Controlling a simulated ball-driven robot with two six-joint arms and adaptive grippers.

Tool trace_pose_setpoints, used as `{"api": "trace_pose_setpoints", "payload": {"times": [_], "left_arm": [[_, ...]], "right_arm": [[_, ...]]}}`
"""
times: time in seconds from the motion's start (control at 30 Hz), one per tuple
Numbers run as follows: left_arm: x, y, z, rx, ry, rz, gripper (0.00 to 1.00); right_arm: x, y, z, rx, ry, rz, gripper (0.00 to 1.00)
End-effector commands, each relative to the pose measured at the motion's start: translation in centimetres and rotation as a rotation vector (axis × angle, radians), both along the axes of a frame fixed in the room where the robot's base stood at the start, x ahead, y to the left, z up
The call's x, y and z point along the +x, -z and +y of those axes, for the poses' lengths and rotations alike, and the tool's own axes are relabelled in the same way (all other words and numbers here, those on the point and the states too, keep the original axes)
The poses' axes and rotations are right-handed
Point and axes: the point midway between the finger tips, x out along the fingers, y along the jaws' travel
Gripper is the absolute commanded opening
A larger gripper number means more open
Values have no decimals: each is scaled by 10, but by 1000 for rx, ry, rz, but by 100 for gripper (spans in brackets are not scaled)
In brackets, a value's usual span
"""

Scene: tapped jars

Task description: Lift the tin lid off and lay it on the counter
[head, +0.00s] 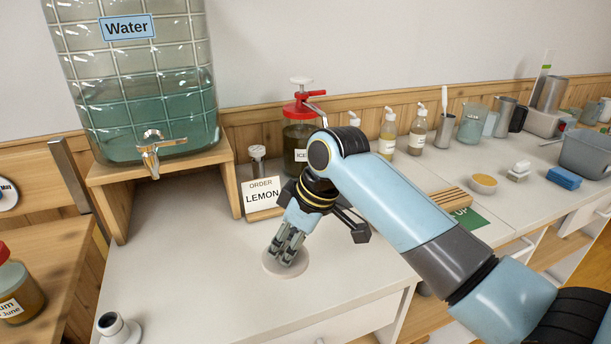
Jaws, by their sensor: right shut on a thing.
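My right gripper (287,250) points down at the front middle of the counter (200,270). Its fingers are shut on the middle of a pale round disc, which looks like the tin lid (271,266). The fingers cover the lid's centre, so its knob is hidden. The lid looks level and lies on or just over the bare counter; I cannot tell whether it touches. I cannot make out an open tin. My left gripper is not in view.
A water dispenser (140,90) stands on a wooden stand at the left. An order card reading LEMON (262,193) and a red-topped pump jar (297,135) stand behind the gripper. Pump bottles (388,132) line the back. The counter left of the lid is clear.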

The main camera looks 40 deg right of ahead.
Motion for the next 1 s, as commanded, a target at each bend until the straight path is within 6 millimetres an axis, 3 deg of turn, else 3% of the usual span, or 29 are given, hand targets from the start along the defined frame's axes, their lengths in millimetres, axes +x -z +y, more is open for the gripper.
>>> {"api": "trace_pose_setpoints", "payload": {"times": [0.03, 0.1, 0.23, 0.4, 0.67, 1.0], "left_arm": [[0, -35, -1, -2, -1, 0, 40], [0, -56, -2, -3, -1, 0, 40], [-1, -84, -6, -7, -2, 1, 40], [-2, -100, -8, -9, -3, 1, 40], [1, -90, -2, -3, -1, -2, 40], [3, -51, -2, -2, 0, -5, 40]], "right_arm": [[6, -19, -11, -3, 3, 5, 0], [12, -21, -23, -2, 9, 4, 0], [19, -22, -44, -4, 22, -1, 0], [23, -20, -59, -5, 37, -6, 0], [23, -7, -63, -7, 40, -8, 0], [23, 30, -63, -7, 40, -7, 0]]}}
